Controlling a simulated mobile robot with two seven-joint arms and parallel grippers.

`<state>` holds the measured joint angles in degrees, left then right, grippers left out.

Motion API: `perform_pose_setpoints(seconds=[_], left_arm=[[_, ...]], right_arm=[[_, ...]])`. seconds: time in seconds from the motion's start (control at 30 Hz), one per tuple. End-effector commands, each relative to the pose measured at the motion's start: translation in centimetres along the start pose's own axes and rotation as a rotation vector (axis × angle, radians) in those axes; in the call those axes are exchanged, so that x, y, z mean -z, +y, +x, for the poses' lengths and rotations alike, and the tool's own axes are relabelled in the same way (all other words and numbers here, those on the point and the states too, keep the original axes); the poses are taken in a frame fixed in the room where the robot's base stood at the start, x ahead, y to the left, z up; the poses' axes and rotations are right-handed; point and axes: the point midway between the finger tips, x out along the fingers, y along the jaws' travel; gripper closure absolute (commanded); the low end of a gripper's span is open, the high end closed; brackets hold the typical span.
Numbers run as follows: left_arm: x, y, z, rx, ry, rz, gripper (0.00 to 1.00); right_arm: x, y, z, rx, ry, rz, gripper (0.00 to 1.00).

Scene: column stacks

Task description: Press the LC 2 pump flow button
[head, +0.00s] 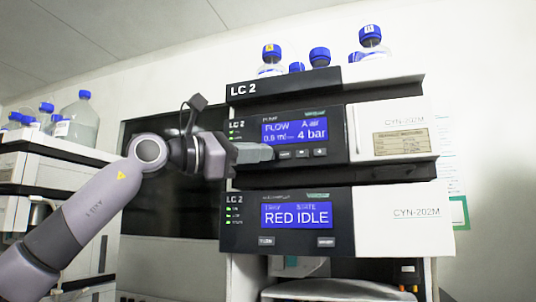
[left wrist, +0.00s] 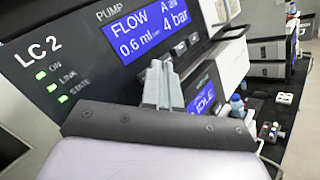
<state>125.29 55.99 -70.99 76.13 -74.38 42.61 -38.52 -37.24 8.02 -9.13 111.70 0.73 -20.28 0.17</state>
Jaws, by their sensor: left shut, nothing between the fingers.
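The LC 2 pump module (head: 340,130) is the upper unit with a blue screen (head: 294,131) reading FLOW, 0.6 ml and 4 bar. The screen also shows in the left wrist view (left wrist: 145,35). Below it is a row of small grey buttons; the leftmost (head: 285,154) is right beside my fingertips and its label is too small to read. My left gripper (head: 270,153) is shut and empty, pointing at the panel just under the screen. My right gripper is out of view.
A second LC 2 module (head: 378,222) with a RED IDLE screen and two buttons sits below. Blue-capped bottles (head: 320,57) stand on top of the stack. More bottles (head: 82,118) stand on a white unit at left. Free room lies left of the stack's front.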

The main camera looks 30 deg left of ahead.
Motion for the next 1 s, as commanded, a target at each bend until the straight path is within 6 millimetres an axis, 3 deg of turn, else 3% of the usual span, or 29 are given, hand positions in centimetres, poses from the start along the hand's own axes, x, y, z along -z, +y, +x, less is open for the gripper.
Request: perform_pose_setpoints(seconds=[1.0], left_arm=[[0.36, 0.40, 0.59, 0.000, 0.000, 0.001, 1.00]], right_arm=[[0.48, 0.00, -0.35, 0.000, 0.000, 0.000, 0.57]])
